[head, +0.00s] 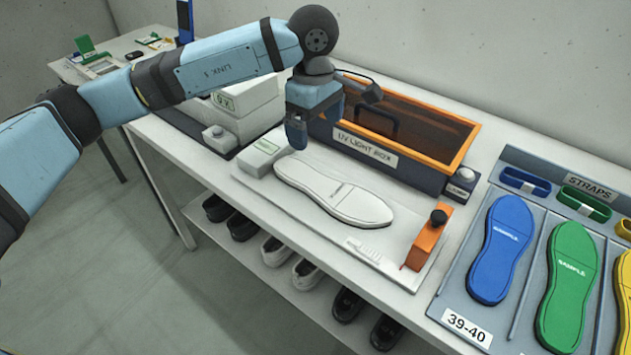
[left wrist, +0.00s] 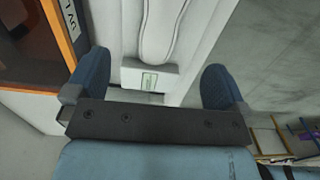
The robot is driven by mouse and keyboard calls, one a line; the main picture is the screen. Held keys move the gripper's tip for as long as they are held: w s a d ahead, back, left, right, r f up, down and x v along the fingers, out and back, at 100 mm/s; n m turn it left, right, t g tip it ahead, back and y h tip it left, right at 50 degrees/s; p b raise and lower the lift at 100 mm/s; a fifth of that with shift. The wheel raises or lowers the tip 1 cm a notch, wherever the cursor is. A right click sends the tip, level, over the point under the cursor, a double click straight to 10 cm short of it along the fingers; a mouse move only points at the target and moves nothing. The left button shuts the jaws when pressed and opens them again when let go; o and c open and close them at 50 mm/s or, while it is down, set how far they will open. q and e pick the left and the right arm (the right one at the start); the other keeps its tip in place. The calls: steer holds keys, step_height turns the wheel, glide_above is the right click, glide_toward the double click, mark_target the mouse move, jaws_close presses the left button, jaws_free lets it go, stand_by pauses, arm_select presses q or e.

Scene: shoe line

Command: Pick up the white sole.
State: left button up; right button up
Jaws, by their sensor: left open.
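The white sole (head: 338,190) lies flat on a white board (head: 300,220) on the table, in front of the UV light box. Its near end also shows in the left wrist view (left wrist: 163,28), at the top between the fingers. My left gripper (head: 297,133) hangs above the table near the sole's left end, apart from it. In the left wrist view my left gripper (left wrist: 152,82) has its two blue fingers spread wide with nothing held. A small white block with a green label (left wrist: 150,78) sits between the fingers in that view. My right gripper is in neither view.
The UV light box (head: 400,135) with an orange rim stands behind the sole. An orange clamp (head: 427,240) stands at the board's right end. A grey rack with blue (head: 501,248) and green (head: 569,285) soles lies at the right. Shoes sit on the shelf below.

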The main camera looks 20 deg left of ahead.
arm_select(q)
glide_above(311, 179)
steer(key=f, duration=0.5)
steer(key=w+f, duration=0.1)
steer(key=f, duration=0.2)
steer(key=shift+d, duration=0.1)
steer(key=f, duration=0.2)
steer(key=s+f, duration=0.1)
steer(key=f, duration=0.1)
steer(key=shift+f+b, duration=0.15)
steer(key=shift+b, duration=0.2)
steer(key=shift+w+f, duration=0.1)
steer(key=shift+f, duration=0.4)
steer(key=shift+c, duration=0.5)
steer(key=c, duration=1)
